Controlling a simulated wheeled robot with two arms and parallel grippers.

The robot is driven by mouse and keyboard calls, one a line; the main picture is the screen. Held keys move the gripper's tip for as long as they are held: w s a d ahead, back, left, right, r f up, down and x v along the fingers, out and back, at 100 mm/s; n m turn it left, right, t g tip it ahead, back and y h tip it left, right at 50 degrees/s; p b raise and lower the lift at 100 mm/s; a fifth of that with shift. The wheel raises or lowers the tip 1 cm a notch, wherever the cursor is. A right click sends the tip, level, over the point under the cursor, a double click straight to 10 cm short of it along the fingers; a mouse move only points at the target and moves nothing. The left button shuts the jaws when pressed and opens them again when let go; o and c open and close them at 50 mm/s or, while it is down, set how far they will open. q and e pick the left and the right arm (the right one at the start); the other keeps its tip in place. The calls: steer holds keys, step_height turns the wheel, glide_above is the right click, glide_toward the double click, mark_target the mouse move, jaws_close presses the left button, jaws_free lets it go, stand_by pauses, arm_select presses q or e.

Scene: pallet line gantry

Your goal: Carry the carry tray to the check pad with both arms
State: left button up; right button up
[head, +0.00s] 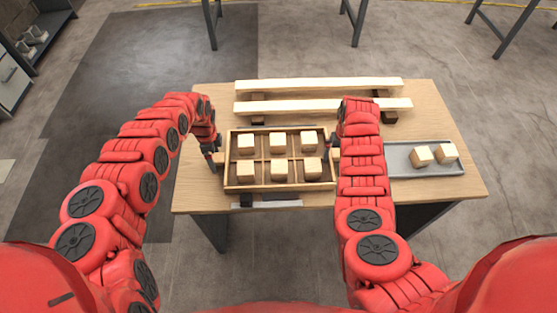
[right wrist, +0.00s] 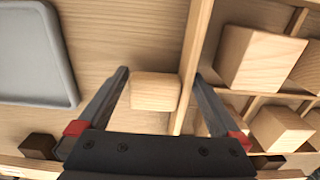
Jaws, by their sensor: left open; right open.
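The carry tray (head: 280,187) is a shallow wooden box with dividers, holding several pale wooden blocks. It rests level on the table, left of centre. My left gripper (head: 214,157) is open at the tray's left side, by a small wooden grip there. My right gripper (head: 333,147) is open at the right side. In the right wrist view its fingers (right wrist: 161,78) stand apart on either side of a wooden handle block (right wrist: 155,92) on the tray wall (right wrist: 196,50). Contact is not clear.
A grey shallow tray (head: 400,172) with two wooden blocks lies at the right of the table (head: 440,110). Two long pale beams (head: 320,85) on dark supports lie across the back. Bare wood shows at the far right and front left corners.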

arm_select(q)
steer(key=shift+c, duration=0.3)
arm_select(e)
steer(key=shift+c, duration=0.3)
arm_select(q)
steer(key=c, duration=1.2)
arm_select(e)
steer(key=c, duration=1.2)
arm_select(q)
jaws_close()
arm_select(e)
jaws_close()
arm_select(q)
steer(key=shift+r, duration=0.1)
